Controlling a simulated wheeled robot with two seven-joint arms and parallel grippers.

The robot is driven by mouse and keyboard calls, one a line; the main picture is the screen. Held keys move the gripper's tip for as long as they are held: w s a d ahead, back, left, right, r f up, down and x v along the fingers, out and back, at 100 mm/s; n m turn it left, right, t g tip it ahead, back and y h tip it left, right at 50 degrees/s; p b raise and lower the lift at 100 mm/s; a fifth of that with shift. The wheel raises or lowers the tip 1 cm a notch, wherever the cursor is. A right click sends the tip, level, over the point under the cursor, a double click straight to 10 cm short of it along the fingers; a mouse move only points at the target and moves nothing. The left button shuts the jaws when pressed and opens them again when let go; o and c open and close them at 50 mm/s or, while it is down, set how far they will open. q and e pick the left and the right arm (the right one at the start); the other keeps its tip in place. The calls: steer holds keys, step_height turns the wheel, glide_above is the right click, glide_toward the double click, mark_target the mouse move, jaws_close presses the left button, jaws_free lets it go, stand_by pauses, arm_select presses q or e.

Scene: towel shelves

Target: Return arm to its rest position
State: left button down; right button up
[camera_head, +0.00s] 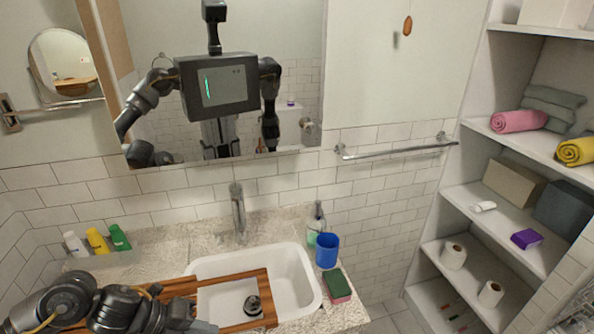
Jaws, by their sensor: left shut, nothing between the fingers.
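My left arm (118,307) comes in from the lower left, bent low in front of the sink counter. My left gripper (203,326) is at the bottom edge of the view, over the near side of the wooden frame (262,290) on the sink. It is shut and empty, and part of it is cut off by the edge. My right gripper is not in view directly. The mirror (297,50) above the sink shows a reflection of my head, screen and arms.
The white sink (300,275) has a faucet (237,207) behind it. A blue cup (327,250), a soap bottle (315,228) and a green-topped sponge (337,286) stand right. Small bottles (97,241) stand left. Shelves (497,205) with towels and boxes fill the right. A towel bar (395,150) crosses the wall.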

arm_select(q)
steer(key=d+n+t+y, duration=0.1)
steer(key=d+n+t, duration=0.55)
steer(key=n, duration=0.35)
steer(key=s+a+f+n+g+y, duration=0.3)
steer(key=s+a+f+n+y, duration=0.15)
steer(key=s+n, duration=0.5)
steer(key=s+a+f+n+g+y, duration=0.35)
steer(key=s+a+f+n, duration=0.2)
steer(key=s+n, duration=0.4)
step_height(320, 180, down, 27)
steer(key=n+b, duration=0.1)
steer(key=n, duration=0.1)
steer(key=s+a+f, duration=0.2)
steer(key=s+f, duration=0.6)
steer(key=s+a+f+g, duration=0.1)
steer(key=s+f, duration=0.7)
steer(key=s, duration=0.1)
steer(key=shift+a+f+m+g+b, duration=0.3)
steer(key=shift+a+f+b, duration=0.1)
steer(key=shift+b, duration=0.05)
